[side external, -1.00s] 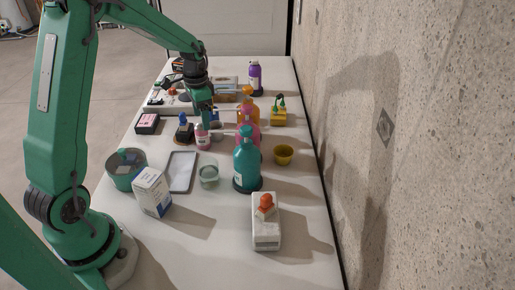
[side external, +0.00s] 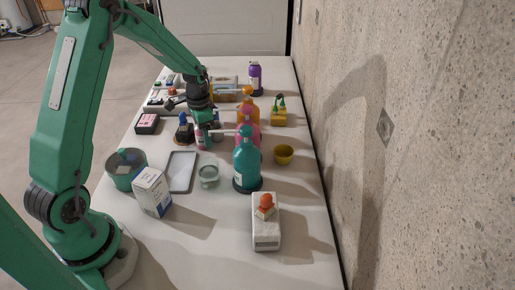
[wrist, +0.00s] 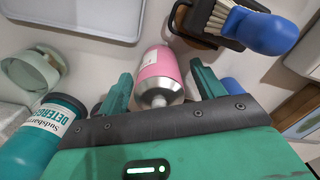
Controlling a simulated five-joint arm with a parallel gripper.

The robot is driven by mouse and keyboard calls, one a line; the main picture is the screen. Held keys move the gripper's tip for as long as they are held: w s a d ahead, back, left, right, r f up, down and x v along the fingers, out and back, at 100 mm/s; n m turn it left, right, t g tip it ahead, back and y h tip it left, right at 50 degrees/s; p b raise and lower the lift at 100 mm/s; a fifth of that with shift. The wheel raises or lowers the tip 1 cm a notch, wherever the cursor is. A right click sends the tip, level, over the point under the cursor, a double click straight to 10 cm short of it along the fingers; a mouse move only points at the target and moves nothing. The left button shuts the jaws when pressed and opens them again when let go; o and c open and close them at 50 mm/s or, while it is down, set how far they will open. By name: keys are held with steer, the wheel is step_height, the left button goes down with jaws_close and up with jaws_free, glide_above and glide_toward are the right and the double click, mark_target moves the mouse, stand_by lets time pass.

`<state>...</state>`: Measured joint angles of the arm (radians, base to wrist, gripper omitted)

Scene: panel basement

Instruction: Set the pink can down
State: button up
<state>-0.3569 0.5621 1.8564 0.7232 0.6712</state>
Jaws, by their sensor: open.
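The pink can (side external: 203,142) stands on the white table in the side view, its upper part covered by my gripper. In the wrist view the pink can (wrist: 156,68) shows its pink side, white band and silver cone-shaped top. My gripper (wrist: 162,88) is open, with one green finger on each side of the can's top and visible gaps between. In the side view my gripper (side external: 204,122) is right above and around the can's top.
A pink bottle (side external: 251,139) and a teal detergent bottle (side external: 247,165) stand to the right. A brush with a blue handle (wrist: 262,30) is close by on the left in the side view. A grey tray (side external: 181,172) and glass jar (side external: 208,176) lie nearer the camera.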

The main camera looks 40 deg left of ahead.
steer(key=shift+f, duration=0.5)
steer(key=shift+c, duration=0.5)
steer(key=c, duration=1.1)
steer(key=shift+r, duration=0.2)
step_height(320, 180, up, 10)
steer(key=shift+f, duration=0.15)
